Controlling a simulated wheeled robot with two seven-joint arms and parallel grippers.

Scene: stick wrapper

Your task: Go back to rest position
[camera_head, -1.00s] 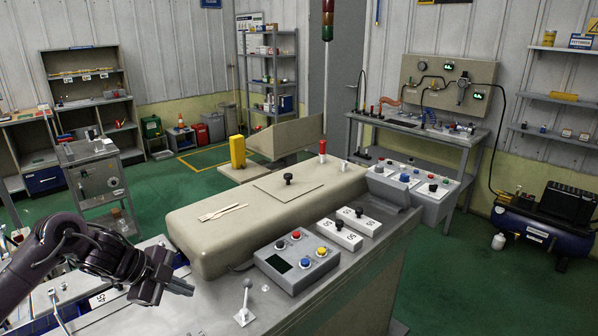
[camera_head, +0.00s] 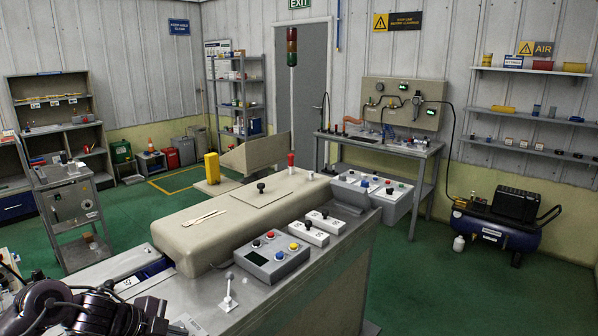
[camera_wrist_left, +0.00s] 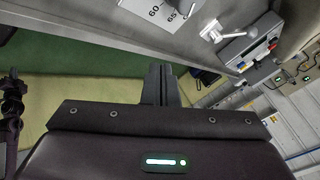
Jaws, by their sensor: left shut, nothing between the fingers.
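My left gripper (camera_head: 153,316) is low at the bottom left of the head view, beside the near end of the wrapper machine (camera_head: 245,217). Its arm comes in from the left corner and part of it is cut off by the frame. In the left wrist view its two dark fingers (camera_wrist_left: 160,84) are together with nothing between them. They are apart from the grey machine surface. My right gripper is in neither view.
A control box (camera_head: 278,256) with coloured buttons and a metal lever (camera_head: 228,292) stand on the machine's near side. The lever also shows in the left wrist view (camera_wrist_left: 211,31). Green floor is open at the right.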

